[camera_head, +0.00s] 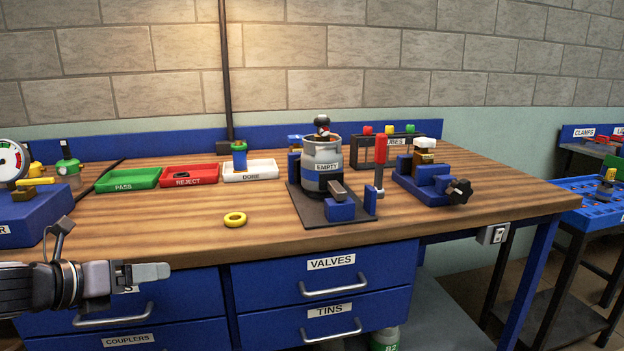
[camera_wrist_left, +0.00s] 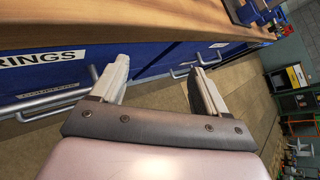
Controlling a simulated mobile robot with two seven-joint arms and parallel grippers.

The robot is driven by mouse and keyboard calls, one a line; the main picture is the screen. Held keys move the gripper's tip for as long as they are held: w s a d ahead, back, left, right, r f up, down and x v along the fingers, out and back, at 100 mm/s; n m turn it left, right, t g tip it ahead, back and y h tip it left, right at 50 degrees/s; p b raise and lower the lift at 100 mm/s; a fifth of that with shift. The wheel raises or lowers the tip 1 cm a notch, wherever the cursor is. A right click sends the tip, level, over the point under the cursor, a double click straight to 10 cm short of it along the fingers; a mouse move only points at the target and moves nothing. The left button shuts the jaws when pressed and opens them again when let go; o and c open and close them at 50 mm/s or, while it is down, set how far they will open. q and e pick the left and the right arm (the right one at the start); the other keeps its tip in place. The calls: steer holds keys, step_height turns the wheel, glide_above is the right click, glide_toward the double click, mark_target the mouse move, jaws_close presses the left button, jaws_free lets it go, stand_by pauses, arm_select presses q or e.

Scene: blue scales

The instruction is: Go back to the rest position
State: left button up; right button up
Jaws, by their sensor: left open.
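My left gripper (camera_head: 150,272) is at the lower left of the head view, in front of the blue drawers and just below the table's front edge. In the left wrist view its two fingers (camera_wrist_left: 158,88) stand apart with nothing between them. Beyond them are drawer handles and the floor. My right gripper is in neither view.
The wooden workbench (camera_head: 200,218) carries a green tray (camera_head: 130,179), a red tray (camera_head: 190,175), a white tray (camera_head: 250,171), a yellow ring (camera_head: 235,219), a grey canister (camera_head: 322,160) in a fixture and a blue vise (camera_head: 428,181). Drawer handles (camera_head: 333,287) stick out below.

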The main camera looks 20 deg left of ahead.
arm_select(q)
steer(key=s+d+f+n+h, duration=0.1)
steer(key=s+d+f+n, duration=0.1)
steer(key=d+f+n, duration=0.6)
steer(key=s+d+f+n+h, duration=0.2)
steer(key=d+f+n, duration=0.3)
steer(key=d+f, duration=0.4)
steer(key=s+d+f+n+g+y, duration=0.2)
steer(key=s+d+f+n+y, duration=0.3)
steer(key=s+f+n, duration=1.05)
steer(key=w+r+n+p, duration=0.2)
steer(key=w+r+p, duration=0.1)
steer(key=r+p, duration=1.1)
steer(key=shift+w+a+r+n+h, duration=0.15)
steer(key=shift+a+r+n+h, duration=0.2)
steer(key=shift+a+r, duration=0.1)
